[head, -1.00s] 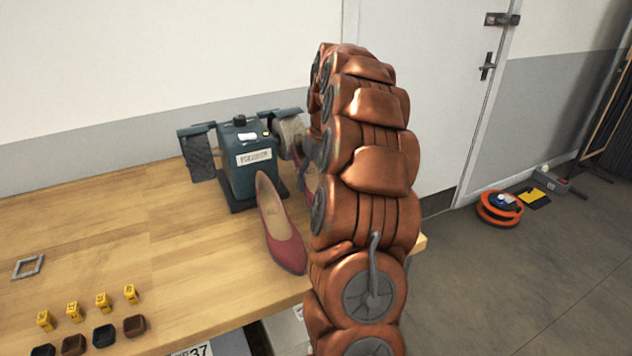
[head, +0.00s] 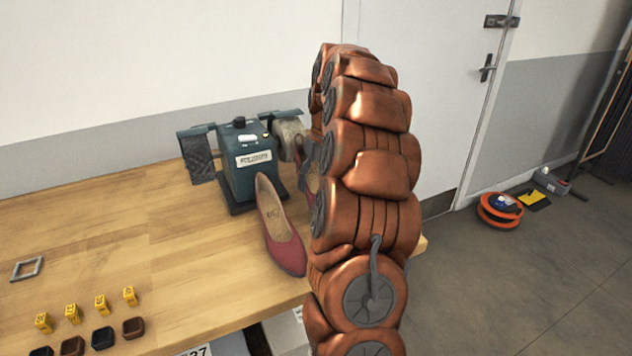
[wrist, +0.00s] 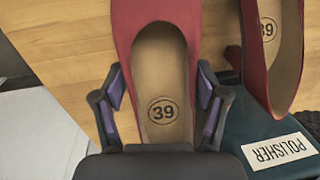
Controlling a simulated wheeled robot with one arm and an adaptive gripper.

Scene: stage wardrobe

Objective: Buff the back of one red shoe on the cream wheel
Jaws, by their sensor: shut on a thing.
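The polisher (head: 248,175) stands at the back of the table. Its cream wheel (head: 291,136) is on the right, partly behind my arm. One red shoe (head: 285,246) stands on the table in front of the polisher; it also shows at the right of the wrist view (wrist: 257,75). In the wrist view my gripper (wrist: 162,85) is shut on the other red shoe (wrist: 124,22), with a finger on each side and "39" on its insole. In the head view this shoe is mostly hidden by my arm, close to the cream wheel. Contact with the wheel cannot be told.
The polisher's dark wheel (head: 199,158) is on the left. Small yellow blocks (head: 72,314) and dark little trays (head: 103,337) line the table's front left, near a grey square frame (head: 27,268). The middle left of the table (head: 110,235) is clear. An orange reel (head: 499,210) lies on the floor.

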